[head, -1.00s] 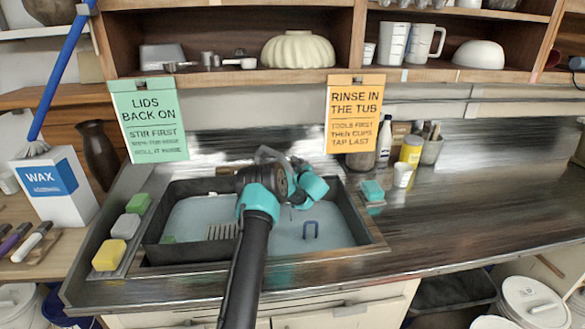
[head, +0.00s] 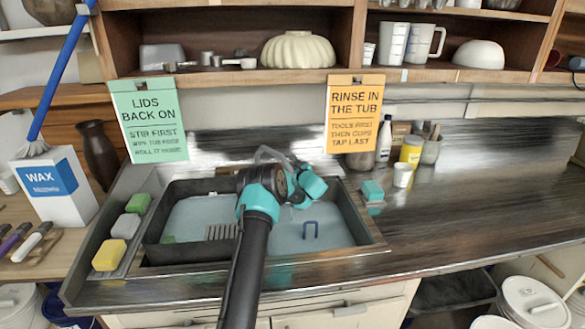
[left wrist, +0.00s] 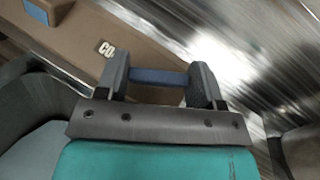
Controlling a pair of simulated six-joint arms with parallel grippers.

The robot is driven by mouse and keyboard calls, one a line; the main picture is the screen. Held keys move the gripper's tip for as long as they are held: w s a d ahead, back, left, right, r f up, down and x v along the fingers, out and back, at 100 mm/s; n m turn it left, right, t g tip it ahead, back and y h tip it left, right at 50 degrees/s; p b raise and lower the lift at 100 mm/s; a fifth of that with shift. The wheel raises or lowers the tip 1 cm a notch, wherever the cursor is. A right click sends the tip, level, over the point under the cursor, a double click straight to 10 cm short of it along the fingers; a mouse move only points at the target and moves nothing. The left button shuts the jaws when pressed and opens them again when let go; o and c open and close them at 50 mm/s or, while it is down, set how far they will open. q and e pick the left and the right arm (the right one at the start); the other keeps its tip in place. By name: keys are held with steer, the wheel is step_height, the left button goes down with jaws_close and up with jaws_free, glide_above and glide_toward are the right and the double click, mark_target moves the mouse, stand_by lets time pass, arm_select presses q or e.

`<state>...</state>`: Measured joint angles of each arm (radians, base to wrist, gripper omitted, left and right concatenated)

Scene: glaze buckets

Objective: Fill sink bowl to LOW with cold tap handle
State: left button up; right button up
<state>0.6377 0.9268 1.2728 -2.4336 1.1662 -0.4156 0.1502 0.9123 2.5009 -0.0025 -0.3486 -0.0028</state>
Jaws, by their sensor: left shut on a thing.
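The sink bowl (head: 187,230) is a dark-rimmed basin set in the metal counter. Its inside looks pale blue-grey, and I cannot tell the water level or read a LOW mark. My left gripper (head: 292,178) is over the back of the basin, and my arm hides part of the bowl and the tap. In the left wrist view my gripper (left wrist: 160,70) is shut on the cold tap handle (left wrist: 158,77), a blue bar between the two fingers. Beside it, a brown block (left wrist: 75,45) bears a label partly reading "CO". My right gripper is not in view.
Sponges (head: 109,255) line the left ledge. A yellow container (head: 411,150) and a white cup (head: 402,174) stand at right. The right counter is largely clear.

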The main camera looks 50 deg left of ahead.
arm_select(q)
steer(key=shift+m+t, duration=0.3)
steer(key=shift+s+a+m+t, duration=0.1)
steer(key=shift+m+t, duration=0.6)
steer(key=shift+m, duration=0.1)
steer(key=shift+m+t+h, duration=0.7)
steer(key=shift+m+t, duration=0.8)
steer(key=shift+m, duration=0.2)
steer(key=o, duration=0.9)
steer(key=v, duration=1.7)
steer(key=shift+s+d, duration=0.15)
steer(key=shift+d, duration=0.1)
